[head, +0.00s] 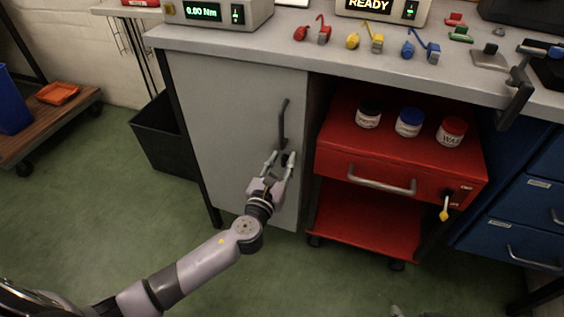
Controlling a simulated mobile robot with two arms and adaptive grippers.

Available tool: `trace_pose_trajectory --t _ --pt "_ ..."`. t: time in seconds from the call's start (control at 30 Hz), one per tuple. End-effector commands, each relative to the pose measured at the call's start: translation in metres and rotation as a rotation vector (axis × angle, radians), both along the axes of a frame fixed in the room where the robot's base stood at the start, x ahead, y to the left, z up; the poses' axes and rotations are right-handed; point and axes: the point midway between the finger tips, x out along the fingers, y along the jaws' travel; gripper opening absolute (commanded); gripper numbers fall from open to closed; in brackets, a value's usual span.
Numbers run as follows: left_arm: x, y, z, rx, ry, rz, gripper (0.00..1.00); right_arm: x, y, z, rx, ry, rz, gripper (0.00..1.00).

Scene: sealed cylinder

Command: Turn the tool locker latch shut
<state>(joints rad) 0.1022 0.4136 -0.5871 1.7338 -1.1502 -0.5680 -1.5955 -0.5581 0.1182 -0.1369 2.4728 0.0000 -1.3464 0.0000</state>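The grey tool locker door (225,110) is under the left part of the workbench and looks closed. A dark vertical pull handle (283,125) is on its right side. Just below the handle is a small dark latch (285,160), partly hidden by my gripper. My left gripper (279,162) is at the door with its two fingers apart, one on each side of the latch. I cannot tell whether the fingers touch it. The latch's exact angle is hard to see.
A red tool cart (345,160) with several jars on top stands to the right of the locker. A key with a yellow tag (444,212) hangs from its drawer. A black bin (165,135) is left of the locker. The green floor in front is free.

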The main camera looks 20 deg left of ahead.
Motion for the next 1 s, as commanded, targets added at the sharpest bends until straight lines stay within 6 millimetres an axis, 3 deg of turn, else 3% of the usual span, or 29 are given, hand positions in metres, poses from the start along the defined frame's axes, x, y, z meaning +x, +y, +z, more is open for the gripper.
trace_pose_trajectory --t 0.3,0.73,1.0 --pt "0.0027 -0.0005 0.0001 -0.001 0.0 -0.001 0.3 0.0021 0.0007 0.001 0.003 -0.011 0.001 0.4" --pt "0.0024 -0.0004 0.0001 -0.001 0.0 -0.001 0.01 0.0022 0.0005 0.0011 0.002 -0.011 0.0 0.4" --pt "0.0024 -0.0004 0.0001 0.0 0.0 -0.001 0.0 0.0021 0.0005 0.0012 0.002 -0.01 0.0 0.4"
